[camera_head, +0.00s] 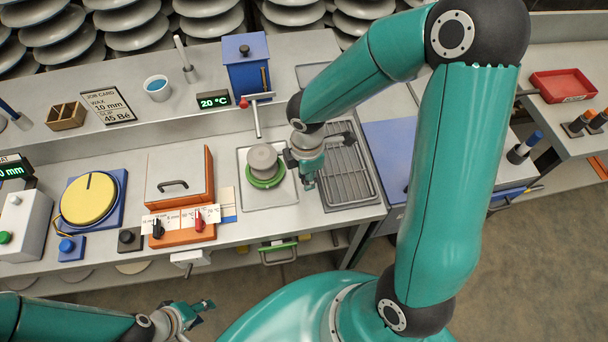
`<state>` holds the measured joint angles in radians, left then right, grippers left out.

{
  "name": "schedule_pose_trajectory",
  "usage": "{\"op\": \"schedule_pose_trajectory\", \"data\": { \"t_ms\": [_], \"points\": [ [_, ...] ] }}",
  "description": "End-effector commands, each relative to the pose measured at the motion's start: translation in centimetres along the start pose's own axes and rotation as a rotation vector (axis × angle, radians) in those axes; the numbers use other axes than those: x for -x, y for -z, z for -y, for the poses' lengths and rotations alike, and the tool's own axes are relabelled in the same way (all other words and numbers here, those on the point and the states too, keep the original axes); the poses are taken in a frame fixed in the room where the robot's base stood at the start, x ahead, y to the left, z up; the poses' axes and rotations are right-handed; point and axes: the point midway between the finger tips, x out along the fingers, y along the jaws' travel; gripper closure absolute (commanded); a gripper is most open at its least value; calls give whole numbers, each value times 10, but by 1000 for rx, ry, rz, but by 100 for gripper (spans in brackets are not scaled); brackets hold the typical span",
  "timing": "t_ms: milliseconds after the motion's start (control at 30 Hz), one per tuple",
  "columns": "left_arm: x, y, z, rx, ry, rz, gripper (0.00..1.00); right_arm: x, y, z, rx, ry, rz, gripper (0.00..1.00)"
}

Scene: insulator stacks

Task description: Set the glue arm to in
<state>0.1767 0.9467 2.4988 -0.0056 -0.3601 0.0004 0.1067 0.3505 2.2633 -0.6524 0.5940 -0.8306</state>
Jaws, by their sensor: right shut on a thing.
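A blue box (246,66) with a dark knob on top stands at the back of the bench. A thin pale arm with a red tip (257,119), which looks like the glue arm, sticks out at its front and points toward the bench front. My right gripper (301,172) is low over the bench, right of a grey insulator piece (263,159) on a green ring (265,179). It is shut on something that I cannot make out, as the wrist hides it. My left gripper (204,312) is in front of the bench, apart from everything, and looks open and empty.
A metal grill (349,178) lies right of my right gripper. A yellow turntable (88,198) and a lidded box (180,176) with two knobs stand left. A 2.0 °C display (214,101) and a cup (157,88) are behind. A red tray (562,85) is far right.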

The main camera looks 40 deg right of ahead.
Motion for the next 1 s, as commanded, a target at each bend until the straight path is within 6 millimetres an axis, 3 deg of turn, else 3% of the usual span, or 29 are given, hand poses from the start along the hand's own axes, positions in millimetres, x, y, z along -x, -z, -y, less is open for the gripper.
{"op": "schedule_pose_trajectory", "data": {
  "t_ms": [67,100,233,667,1000],
  "points": [
    [0,0,0,0,0,0,60,2,-1,-4,2,-11,2,100],
    [0,0,0,0,0,0,60,2,-1,-4,3,-11,2,68],
    [0,0,0,0,0,0,60,2,0,-3,2,-9,1,49],
    [1,0,0,0,0,0,60,10,0,-3,-1,-8,2,49],
    [0,0,0,0,0,0,60,71,1,-5,1,-13,0,49]
  ]
}}
